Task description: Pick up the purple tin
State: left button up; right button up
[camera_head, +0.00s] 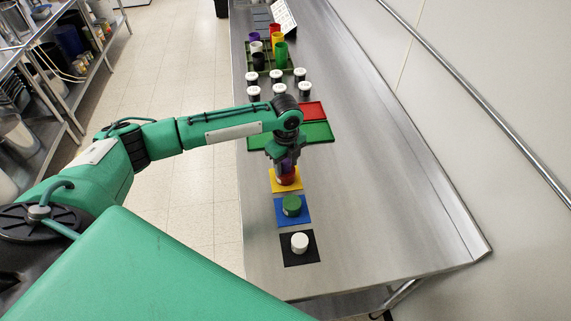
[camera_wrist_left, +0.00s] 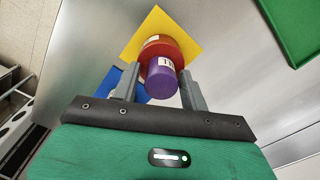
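The purple tin (camera_wrist_left: 161,84) stands between the fingers of my left gripper (camera_wrist_left: 160,72) in the left wrist view. It appears to sit on top of a red tin (camera_wrist_left: 166,47), which is on a yellow mat (camera_wrist_left: 156,18). My left gripper looks open, with a narrow gap showing beside the tin on the left. In the head view my left gripper (camera_head: 287,163) points down over the red tin (camera_head: 287,178) and yellow mat (camera_head: 274,186); the purple tin is mostly hidden by the fingers. My right gripper is not in view.
A green tin (camera_head: 291,204) on a blue mat (camera_head: 281,217) and a white tin (camera_head: 299,242) on a black mat (camera_head: 290,259) stand nearer. Green (camera_head: 319,132) and red (camera_head: 313,111) trays and several white-lidded jars (camera_head: 276,76) lie beyond. The counter's right side (camera_head: 390,190) is clear.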

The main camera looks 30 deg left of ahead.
pick_arm(q)
jog(key=c, duration=0.7)
jog(key=shift+r, duration=0.1)
